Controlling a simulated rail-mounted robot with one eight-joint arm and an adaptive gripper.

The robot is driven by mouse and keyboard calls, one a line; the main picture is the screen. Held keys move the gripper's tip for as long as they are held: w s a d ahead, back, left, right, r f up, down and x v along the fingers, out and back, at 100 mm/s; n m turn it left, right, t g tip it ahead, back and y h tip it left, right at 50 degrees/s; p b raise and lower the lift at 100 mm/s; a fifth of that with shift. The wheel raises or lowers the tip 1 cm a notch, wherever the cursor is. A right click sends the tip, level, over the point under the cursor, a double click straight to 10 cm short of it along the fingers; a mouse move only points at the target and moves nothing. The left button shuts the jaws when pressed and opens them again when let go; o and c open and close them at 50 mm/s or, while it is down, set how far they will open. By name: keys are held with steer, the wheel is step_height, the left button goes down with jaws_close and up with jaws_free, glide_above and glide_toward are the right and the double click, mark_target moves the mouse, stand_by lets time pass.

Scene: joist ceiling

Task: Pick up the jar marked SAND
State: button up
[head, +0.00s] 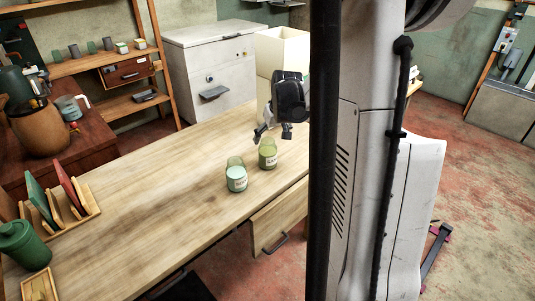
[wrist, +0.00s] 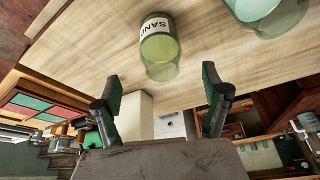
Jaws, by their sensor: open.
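The jar marked SAND (wrist: 159,47) is olive-green glass with a white label, and it stands between and beyond the fingertips in the wrist view. In the head view the olive jar (head: 268,154) stands on the wooden table (head: 150,190) near its front edge. A mint-green jar (head: 236,179) stands close beside it, and shows partly cut off in the wrist view (wrist: 266,12). My gripper (head: 272,133) is open and empty, just above and behind the olive jar. The two fingers (wrist: 162,84) are spread apart and do not visibly touch the jar.
A rack with green and red boards (head: 62,205) and a dark green canister (head: 22,246) stand at the table's left end. A drawer (head: 280,222) is under the front edge. A white chest (head: 210,65) stands behind. The table's middle is clear.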

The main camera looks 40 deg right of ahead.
mark_target(270, 143)
steer(key=x, duration=0.5)
steer(key=shift+w+b+x, duration=0.2)
steer(key=shift+b+x, duration=0.1)
steer(key=shift+x, duration=1.05)
steer(key=shift+w+b+x, duration=0.15)
steer(key=shift+b+x, duration=0.15)
steer(key=shift+x, duration=1)
steer(key=shift+r, duration=0.15)
steer(key=shift+c, duration=0.5)
steer(key=c, duration=1.5)
